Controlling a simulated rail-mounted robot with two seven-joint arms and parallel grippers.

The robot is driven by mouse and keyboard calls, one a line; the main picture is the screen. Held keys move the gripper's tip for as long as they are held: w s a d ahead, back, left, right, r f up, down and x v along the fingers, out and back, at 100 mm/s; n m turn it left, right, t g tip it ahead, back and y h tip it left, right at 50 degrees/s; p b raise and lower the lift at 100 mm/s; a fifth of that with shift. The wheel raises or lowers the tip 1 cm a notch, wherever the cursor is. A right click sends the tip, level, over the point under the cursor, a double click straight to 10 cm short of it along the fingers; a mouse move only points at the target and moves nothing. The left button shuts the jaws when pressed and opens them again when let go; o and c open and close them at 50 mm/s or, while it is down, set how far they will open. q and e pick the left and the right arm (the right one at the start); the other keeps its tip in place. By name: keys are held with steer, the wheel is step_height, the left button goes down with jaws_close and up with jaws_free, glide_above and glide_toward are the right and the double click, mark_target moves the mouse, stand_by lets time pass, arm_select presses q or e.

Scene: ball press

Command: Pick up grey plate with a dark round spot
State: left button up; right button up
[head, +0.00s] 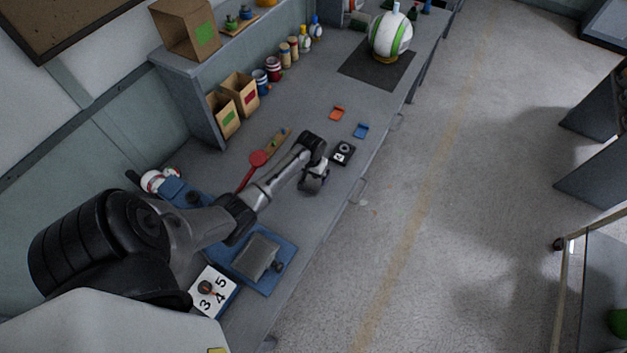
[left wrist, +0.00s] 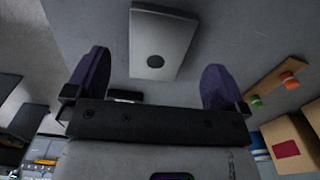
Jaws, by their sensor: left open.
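The grey plate (left wrist: 165,38) with a dark round spot lies on the bench in the left wrist view, ahead of my fingers and centred between them. A small dark piece with a pale mark (head: 343,153) lies near the gripper in the head view; I cannot tell for sure that it is the same plate. My left gripper (head: 314,182) hangs over the bench near its front edge, just left of and nearer than that piece. In the left wrist view the gripper (left wrist: 155,80) has its two dark fingers wide apart, with nothing between them. My right gripper is not in view.
Orange (head: 337,113) and blue (head: 361,130) small pieces lie farther along the bench. A red paddle (head: 258,159) and a wooden strip with knobs (head: 277,143) lie left of the gripper. Cardboard boxes (head: 239,91) stand by the wall. A striped ball (head: 390,35) sits at the far end.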

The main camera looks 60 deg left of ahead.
mark_target(311, 181)
arm_select(q)
steer(key=shift+f+b, duration=0.45)
steer(key=shift+f, duration=2.05)
steer(key=shift+c, duration=0.3)
steer(key=c, duration=1.1)
steer(key=shift+r, duration=0.15)
